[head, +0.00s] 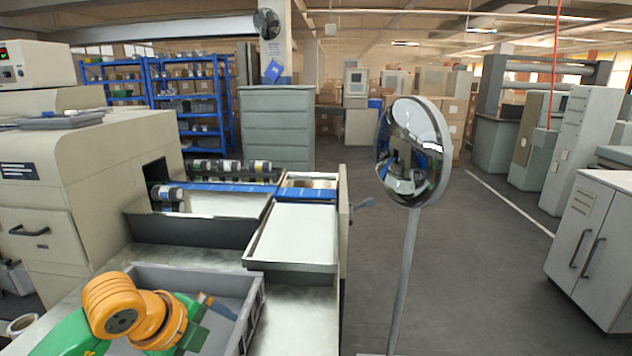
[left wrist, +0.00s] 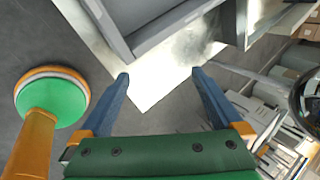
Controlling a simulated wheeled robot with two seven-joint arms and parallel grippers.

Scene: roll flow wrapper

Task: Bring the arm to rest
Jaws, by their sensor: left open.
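My left arm, orange and green, comes in at the lower left of the head view over a grey tray (head: 255,310). A blue finger of my left gripper (head: 218,306) shows just past the arm, above the tray. In the left wrist view my left gripper (left wrist: 160,78) is open, its two blue fingers wide apart with nothing between them. Beyond the fingertips are the edge of a pale worktop (left wrist: 150,85) and the grey floor. The grey tray (left wrist: 150,30) shows at the top of that view. My right gripper is not in view.
The beige wrapper machine (head: 100,180) stands at the left, with several dark rolls (head: 228,167) on its infeed. A white-floored outfeed tray (head: 292,235) lies beside it. A round mirror on a pole (head: 411,150) stands right of the worktop.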

